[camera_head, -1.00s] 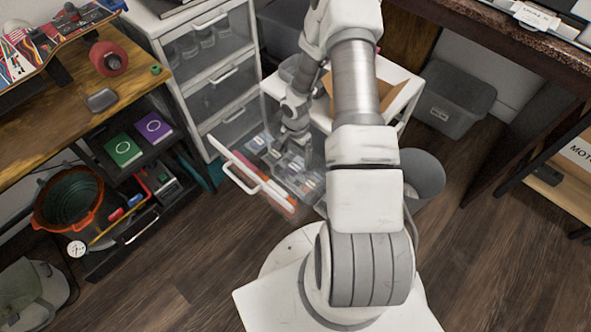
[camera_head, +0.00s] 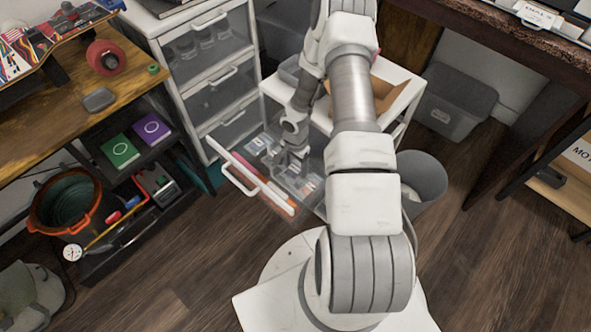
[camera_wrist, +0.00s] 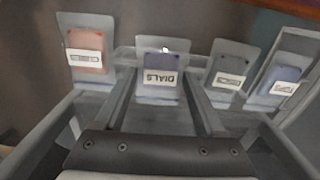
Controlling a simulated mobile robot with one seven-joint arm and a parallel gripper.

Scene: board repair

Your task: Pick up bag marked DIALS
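The bag marked DIALS (camera_wrist: 160,76) shows in the middle of the wrist view, a clear bag with blue-grey contents and a white label that reads upside down. My gripper (camera_wrist: 163,98) is open, with a finger on either side of the line to this bag. I cannot tell whether the fingers reach around it or stop short. In the head view my gripper (camera_head: 297,165) points down into the open drawer (camera_head: 240,172). The DIALS bag cannot be picked out there.
In the wrist view a bag with reddish contents (camera_wrist: 86,52) lies left, a grey one (camera_wrist: 229,76) and a blue one (camera_wrist: 284,84) right. The drawer unit (camera_head: 205,80) stands behind left. A white table with an open cardboard box (camera_head: 388,92) stands right of the drawer.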

